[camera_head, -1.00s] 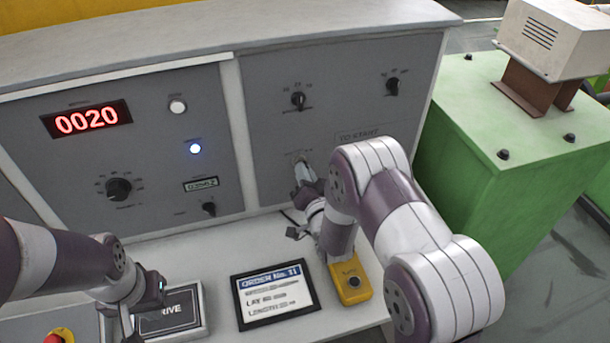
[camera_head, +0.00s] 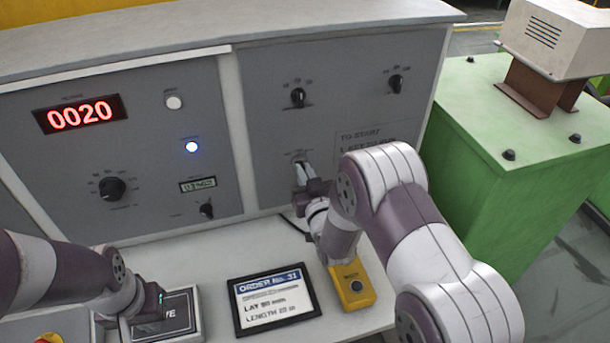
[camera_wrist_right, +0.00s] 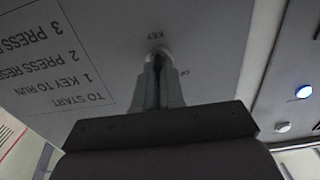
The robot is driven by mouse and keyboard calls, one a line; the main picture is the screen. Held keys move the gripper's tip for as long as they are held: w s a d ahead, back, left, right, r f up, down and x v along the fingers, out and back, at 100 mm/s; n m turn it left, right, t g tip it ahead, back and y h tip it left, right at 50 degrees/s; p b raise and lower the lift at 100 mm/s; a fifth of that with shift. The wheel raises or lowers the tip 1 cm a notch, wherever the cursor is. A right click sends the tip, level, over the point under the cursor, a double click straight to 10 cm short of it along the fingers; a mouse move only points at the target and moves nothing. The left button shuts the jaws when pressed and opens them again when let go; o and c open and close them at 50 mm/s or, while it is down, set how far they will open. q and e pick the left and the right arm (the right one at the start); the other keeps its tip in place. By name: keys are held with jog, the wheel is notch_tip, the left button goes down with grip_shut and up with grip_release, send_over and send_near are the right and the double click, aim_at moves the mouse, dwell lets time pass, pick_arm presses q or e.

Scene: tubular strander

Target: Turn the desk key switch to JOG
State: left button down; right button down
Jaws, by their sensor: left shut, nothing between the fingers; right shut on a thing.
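The desk key switch (camera_wrist_right: 158,52) is on the grey right-hand panel, at the tips of my right gripper's fingers. My right gripper (camera_head: 301,172) is shut on the key, with its fingers pointing at the panel. The right wrist view also shows the gripper (camera_wrist_right: 157,82), with the fingers around the key and hiding most of it. Small lettering stands by the switch, too blurred to read fully, so I cannot tell the key's position. My left gripper (camera_head: 125,325) is low at the left, over the edge of the DRIVE plate, shut and empty, its fingertips partly out of view.
The order display (camera_head: 275,299) and a yellow box with a black button (camera_head: 352,286) lie on the desk. Two black knobs (camera_head: 298,97) sit above the key switch. The START notice (camera_wrist_right: 75,60) is beside it. A green cabinet (camera_head: 480,180) stands at the right.

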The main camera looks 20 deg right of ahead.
jog(key=shift+w+r, duration=0.1)
jog(key=shift+r, duration=0.1)
jog(key=c, duration=1.5)
grip_release()
jog(key=shift+o, duration=1.3)
jog(key=shift+f, duration=0.1)
jog(key=s+b, duration=0.2)
jog(key=s, duration=1)
jog(key=shift+s+d, duration=0.2)
jog(key=shift+s, duration=0.1)
